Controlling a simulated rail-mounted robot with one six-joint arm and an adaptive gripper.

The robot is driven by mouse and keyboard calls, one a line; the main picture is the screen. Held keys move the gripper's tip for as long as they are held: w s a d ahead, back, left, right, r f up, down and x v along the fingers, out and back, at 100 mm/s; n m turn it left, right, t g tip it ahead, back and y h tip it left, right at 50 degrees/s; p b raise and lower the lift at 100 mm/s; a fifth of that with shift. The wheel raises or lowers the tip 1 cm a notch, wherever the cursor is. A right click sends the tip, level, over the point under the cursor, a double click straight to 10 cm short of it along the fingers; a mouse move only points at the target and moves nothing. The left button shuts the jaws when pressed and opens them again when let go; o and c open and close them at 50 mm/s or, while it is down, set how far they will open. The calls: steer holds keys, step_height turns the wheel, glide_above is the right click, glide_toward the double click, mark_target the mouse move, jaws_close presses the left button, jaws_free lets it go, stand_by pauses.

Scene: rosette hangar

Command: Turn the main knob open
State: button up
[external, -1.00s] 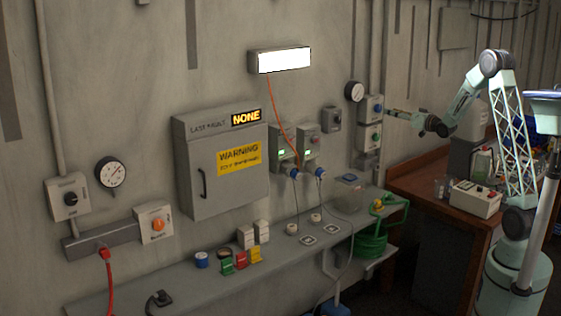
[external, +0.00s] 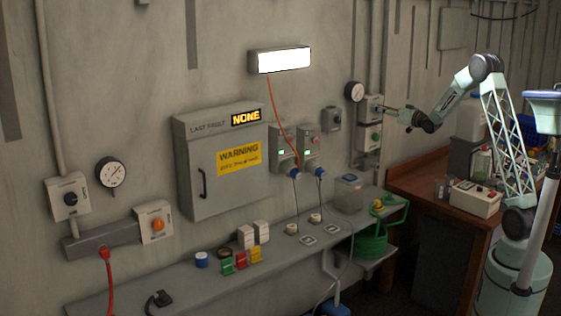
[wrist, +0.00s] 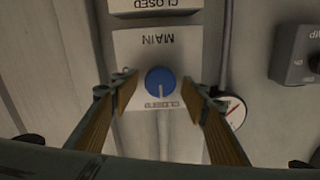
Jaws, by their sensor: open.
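The main knob (wrist: 160,82) is a round blue knob on a grey box labelled MAIN (wrist: 130,47), upside down in the wrist view. Its pale mark points down the picture, towards the word CLOSED beside it. My gripper (wrist: 160,92) is open, with one finger left of the knob and one right; a gap shows on each side. In the external view the MAIN box (external: 369,104) is the upper box on the right of the wall.
Another box labelled CLOSED (wrist: 155,5) is close by. A wooden bench (external: 425,180) stands below my arm.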

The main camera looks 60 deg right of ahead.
steer(key=shift+c, duration=0.5)
steer(key=c, duration=0.7)
steer(key=shift+c, duration=0.2)
steer(key=shift+m, duration=0.5)
steer(key=m, duration=0.8)
steer(key=m+p, duration=0.1)
steer(key=m, duration=0.8)
steer(key=shift+d+f, duration=0.1)
steer(key=shift+f, duration=0.1)
